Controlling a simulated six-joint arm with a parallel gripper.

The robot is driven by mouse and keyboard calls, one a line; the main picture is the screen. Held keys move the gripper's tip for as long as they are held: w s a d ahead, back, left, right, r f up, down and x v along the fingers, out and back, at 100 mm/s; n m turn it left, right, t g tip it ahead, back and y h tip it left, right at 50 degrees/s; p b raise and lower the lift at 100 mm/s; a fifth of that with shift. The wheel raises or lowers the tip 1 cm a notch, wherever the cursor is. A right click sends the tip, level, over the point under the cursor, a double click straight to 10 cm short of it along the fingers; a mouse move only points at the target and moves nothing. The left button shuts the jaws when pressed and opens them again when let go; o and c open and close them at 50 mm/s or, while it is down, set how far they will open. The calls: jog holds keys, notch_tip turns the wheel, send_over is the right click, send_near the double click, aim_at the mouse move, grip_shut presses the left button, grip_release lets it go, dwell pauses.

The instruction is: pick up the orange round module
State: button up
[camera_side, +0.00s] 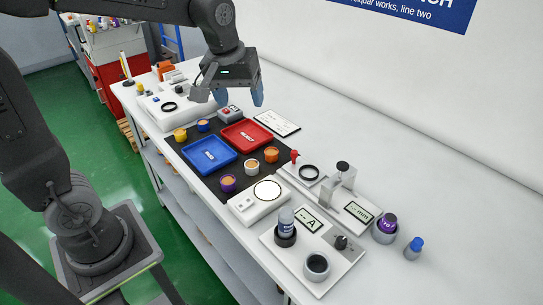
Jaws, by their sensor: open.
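The orange round module (271,154) stands on the black mat (206,187), just in front of the red tray (247,136) on its right side. It looks like a short orange cup with a tan top. My gripper (229,97) hangs above the far end of the mat, beyond the red tray and to the left of the orange module. Its blue-tipped fingers are apart, and I see nothing between them.
A white module (251,167) and a purple one (228,183) stand close to the orange one. A blue tray (209,155), yellow module (180,134) and blue module (203,125) lie farther left. White instruments (313,240) fill the near right.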

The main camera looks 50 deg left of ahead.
jog(key=w+a+f+n+g, duration=0.1)
jog(key=w+a+f+n, duration=0.1)
jog(key=w+f+n, duration=0.3)
jog(key=n+g, duration=0.2)
send_near(271, 152)
notch_tip(271, 152, down, 10)
jog(key=shift+s+r, duration=0.15)
jog(key=c, duration=1)
jog(key=shift+r, duration=0.15)
